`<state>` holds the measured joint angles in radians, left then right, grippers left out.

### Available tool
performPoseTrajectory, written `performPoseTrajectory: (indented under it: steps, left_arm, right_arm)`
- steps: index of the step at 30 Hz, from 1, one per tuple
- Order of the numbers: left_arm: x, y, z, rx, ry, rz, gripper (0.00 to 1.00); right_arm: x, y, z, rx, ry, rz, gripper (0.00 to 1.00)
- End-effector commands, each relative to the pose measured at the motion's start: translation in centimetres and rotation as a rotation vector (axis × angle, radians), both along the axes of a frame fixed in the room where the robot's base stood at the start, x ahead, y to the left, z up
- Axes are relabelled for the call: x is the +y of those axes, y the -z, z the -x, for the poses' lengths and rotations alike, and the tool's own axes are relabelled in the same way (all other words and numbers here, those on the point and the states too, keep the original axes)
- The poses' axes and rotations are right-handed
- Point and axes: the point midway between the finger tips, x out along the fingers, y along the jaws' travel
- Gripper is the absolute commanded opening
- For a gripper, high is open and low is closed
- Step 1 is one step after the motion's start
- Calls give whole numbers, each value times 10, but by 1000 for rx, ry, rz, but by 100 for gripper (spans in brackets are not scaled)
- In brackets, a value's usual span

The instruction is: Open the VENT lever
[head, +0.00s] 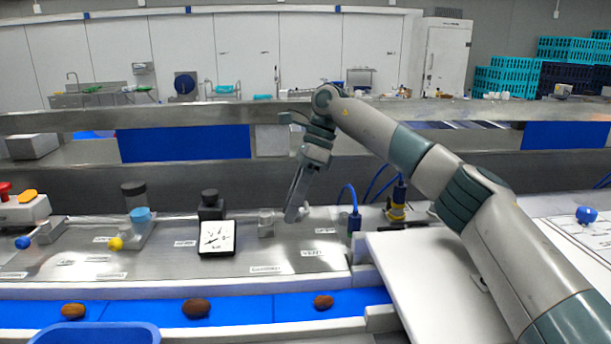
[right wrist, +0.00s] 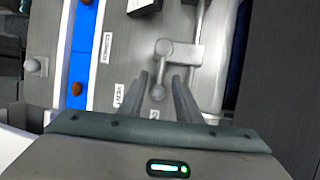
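The VENT lever shows in the right wrist view as a grey metal bar with a ball knob (right wrist: 158,92), running from a round pivot end beside a grey block and pipe. The VENT label (right wrist: 120,95) lies left of the knob; it also shows in the head view (head: 312,252). My right gripper (right wrist: 160,90) is open, its two fingers on either side of the knob, with a visible gap to each. In the head view my right gripper (head: 294,216) points down over the steel panel and hides most of the lever. My left gripper is not in view.
A white gauge (head: 217,237) stands left of the gripper. A blue belt (head: 250,309) with several brown dates runs along the front, near a blue tray (head: 80,333). Blue connectors with cables (head: 354,222) and a white board (head: 425,270) lie to the right.

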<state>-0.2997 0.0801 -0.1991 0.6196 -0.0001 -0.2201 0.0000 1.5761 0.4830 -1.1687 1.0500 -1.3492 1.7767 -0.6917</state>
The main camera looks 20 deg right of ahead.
Motion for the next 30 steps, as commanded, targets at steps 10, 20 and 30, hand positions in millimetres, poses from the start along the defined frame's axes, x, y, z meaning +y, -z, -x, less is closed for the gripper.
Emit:
performPoseTrajectory:
  steps: [10,20,30]
  left_arm:
    - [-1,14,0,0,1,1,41]
    - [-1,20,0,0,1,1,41]
    - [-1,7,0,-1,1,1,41]
  right_arm:
    - [-17,-36,-5,-2,4,-2,31]
    - [-42,-88,-11,0,4,-1,31]
    - [-64,-134,-15,2,5,1,31]
